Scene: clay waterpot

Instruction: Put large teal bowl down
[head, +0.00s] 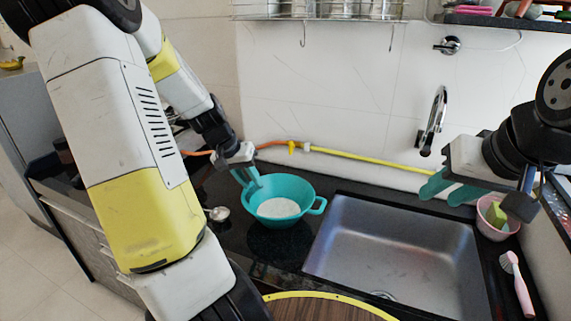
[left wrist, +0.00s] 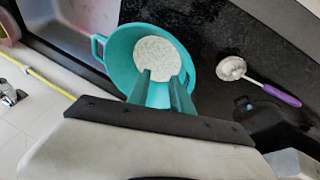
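The large teal bowl (head: 301,190) is upright at the black counter, left of the sink, with white grainy contents. Its loop handle points toward the sink. It also shows in the left wrist view (left wrist: 120,50). My left gripper (head: 252,180) is at the bowl's left rim. In the left wrist view its teal fingers (left wrist: 165,76) reach over the near rim with a gap between their tips. Whether they touch the rim is hard to tell. My right gripper (head: 448,190) is open and empty above the sink's right back corner.
The metal sink (head: 395,245) lies right of the bowl. A ladle with a purple handle (left wrist: 282,95) lies beside the bowl. A pink pot with a sponge (head: 495,222) and a pink brush (head: 516,280) are at the right. A yellow and orange hose (head: 350,158) runs along the wall.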

